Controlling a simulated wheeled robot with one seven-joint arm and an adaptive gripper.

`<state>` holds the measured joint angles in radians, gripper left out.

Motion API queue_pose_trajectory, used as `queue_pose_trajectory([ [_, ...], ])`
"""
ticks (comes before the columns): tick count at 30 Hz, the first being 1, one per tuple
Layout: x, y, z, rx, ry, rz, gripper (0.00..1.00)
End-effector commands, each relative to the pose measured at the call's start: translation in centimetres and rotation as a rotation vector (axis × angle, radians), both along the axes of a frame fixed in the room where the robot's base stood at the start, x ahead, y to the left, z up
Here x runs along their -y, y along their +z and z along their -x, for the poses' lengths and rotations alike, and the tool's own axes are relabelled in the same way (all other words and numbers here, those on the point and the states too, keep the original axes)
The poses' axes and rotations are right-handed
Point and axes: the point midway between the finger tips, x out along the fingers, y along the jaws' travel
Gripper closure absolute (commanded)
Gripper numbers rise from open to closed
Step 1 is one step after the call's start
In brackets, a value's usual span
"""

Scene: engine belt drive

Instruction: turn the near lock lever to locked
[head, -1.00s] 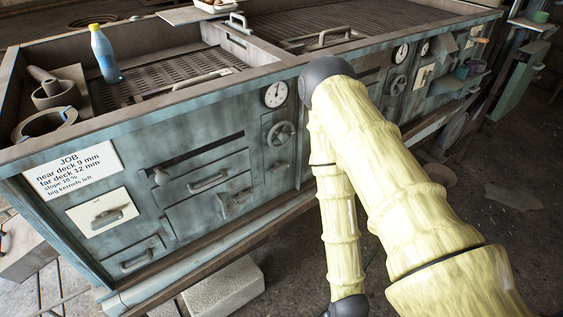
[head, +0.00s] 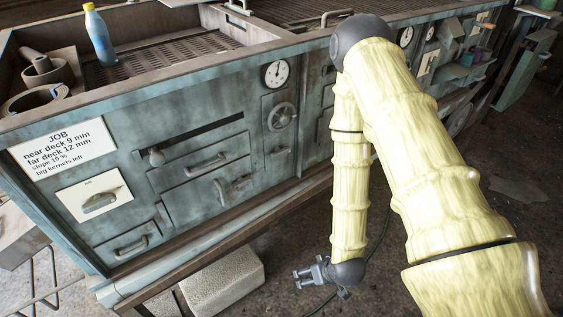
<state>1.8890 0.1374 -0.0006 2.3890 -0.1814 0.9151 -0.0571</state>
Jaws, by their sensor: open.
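Which part is the near lock lever I cannot tell for sure. A small lever-like handle (head: 280,151) sits below the near handwheel (head: 282,115) on the teal machine's front. My gripper (head: 299,276) hangs low in front of the machine, over the floor. It is open, empty and well apart from all of these.
A dial (head: 275,74) sits above the handwheel. A job sign (head: 62,148) is on the left of the front. A blue bottle (head: 100,38) stands on top. A pale block (head: 222,282) lies on the floor left of my gripper. Floor to the right is clear.

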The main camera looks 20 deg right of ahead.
Motion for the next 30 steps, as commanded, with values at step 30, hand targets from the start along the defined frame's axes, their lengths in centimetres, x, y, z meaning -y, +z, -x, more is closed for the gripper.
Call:
queue_pose_trajectory([
  [30, 2.2, 18.2, -27.9, 1.137, 0.179, -0.149, 0.07],
])
